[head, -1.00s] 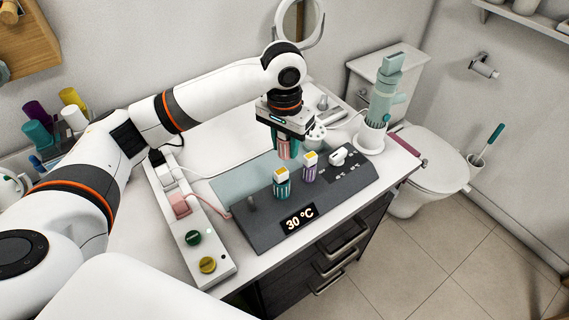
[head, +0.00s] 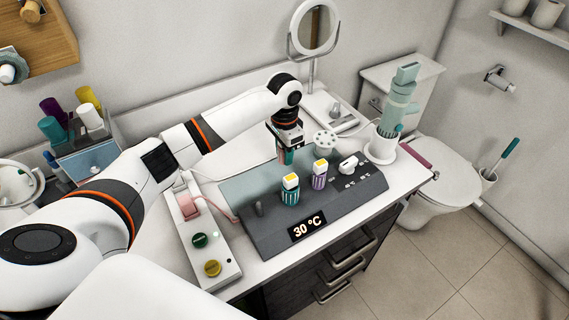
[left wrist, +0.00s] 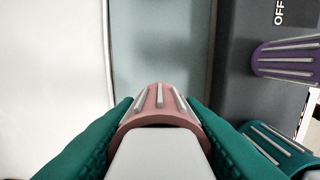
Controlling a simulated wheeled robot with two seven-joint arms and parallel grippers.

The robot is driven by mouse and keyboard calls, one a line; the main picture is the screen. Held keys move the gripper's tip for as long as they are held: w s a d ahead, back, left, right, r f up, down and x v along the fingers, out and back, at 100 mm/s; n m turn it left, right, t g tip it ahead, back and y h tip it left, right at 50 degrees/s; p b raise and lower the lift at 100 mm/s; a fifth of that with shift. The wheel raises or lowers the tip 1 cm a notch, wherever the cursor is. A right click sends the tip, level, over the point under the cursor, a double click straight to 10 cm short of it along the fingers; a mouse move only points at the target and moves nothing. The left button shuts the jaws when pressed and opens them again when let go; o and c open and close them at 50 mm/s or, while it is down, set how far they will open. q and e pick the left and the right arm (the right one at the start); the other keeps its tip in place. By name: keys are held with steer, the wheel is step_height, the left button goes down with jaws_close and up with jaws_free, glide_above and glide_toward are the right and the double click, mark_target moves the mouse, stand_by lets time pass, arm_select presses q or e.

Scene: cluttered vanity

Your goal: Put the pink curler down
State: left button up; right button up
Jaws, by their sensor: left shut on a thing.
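My left gripper (head: 286,157) is shut on the pink curler, holding it above the back part of the curler heater near the pale teal panel. In the left wrist view the pink curler (left wrist: 160,101) sits between the teal fingers, its white end toward the camera. In the head view the fingers mostly hide it. The dark grey heater (head: 345,205) shows 30 °C. A teal curler (head: 290,196) and a purple curler (head: 320,180) stand upright on it. My right gripper is not in view.
A white power strip (head: 222,255) with a pink plug (head: 188,207) lies left of the heater. A teal styling tool (head: 398,100) stands in a white holder (head: 382,150) at the right. A round mirror (head: 313,28) stands behind. The pale teal panel (head: 245,183) has bare room.

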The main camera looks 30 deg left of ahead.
mark_target(284, 172)
arm_select(q)
steer(key=shift+f, duration=2.5)
steer(key=o, duration=1)
steer(key=shift+f, duration=0.1)
steer(key=shift+r, duration=0.4)
step_height(284, 172, up, 12)
steer(key=shift+f+b, duration=0.2)
steer(key=shift+b, duration=0.1)
